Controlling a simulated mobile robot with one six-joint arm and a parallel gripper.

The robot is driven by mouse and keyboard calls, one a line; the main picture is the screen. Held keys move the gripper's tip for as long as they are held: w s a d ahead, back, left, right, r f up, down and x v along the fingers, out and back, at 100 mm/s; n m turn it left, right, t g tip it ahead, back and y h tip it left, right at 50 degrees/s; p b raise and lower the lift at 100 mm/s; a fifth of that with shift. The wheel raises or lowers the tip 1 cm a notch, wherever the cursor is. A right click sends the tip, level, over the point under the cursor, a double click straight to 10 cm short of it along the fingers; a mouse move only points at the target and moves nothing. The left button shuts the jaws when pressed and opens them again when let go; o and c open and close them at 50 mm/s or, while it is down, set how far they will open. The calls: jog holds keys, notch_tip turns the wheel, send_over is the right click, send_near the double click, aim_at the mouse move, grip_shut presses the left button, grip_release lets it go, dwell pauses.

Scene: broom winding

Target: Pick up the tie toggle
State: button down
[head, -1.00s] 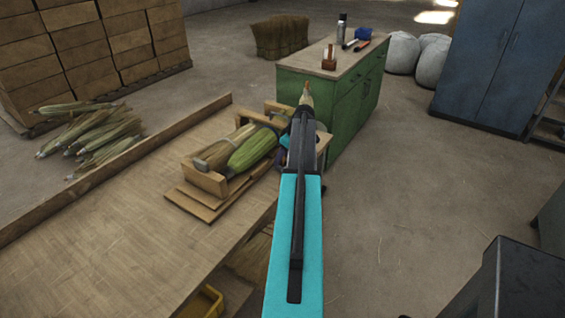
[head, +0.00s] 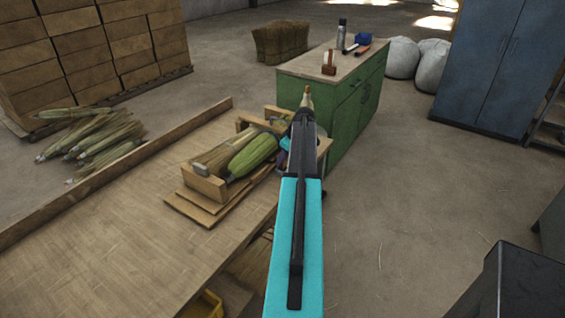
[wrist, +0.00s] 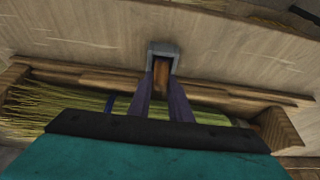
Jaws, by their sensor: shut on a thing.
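My gripper (wrist: 162,98) has its two dark purple fingers drawn together in the wrist view. It is shut on a small brown wooden piece, which I take for the tie toggle (wrist: 161,73). A grey U-shaped piece (wrist: 163,47) frames the toggle's far end; I cannot tell whether they touch. In the head view my arm covers most of the gripper, and the toggle cannot be made out. The wooden cradle (head: 205,185) on the bench holds a straw bundle (head: 221,155) and a green bundle (head: 254,153), just left of the gripper.
The workbench (head: 100,235) has a raised back edge and free room at its left. A green cabinet (head: 350,112) with a bottle (head: 341,35) and tools stands beyond. Broom bundles (head: 95,138) lie on the floor behind the bench. A dark box (head: 515,280) is at lower right.

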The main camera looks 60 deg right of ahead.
jog(key=shift+r+b, duration=0.35)
jog(key=shift+r, duration=0.3)
jog(key=shift+s+r+b, duration=0.45)
jog(key=shift+s+r, duration=0.1)
jog(key=shift+r, duration=0.05)
jog(key=s+r+b, duration=0.1)
jog(key=s+b, duration=0.2)
jog(key=s, duration=1.2)
jog(key=shift+a+r+b, duration=0.35)
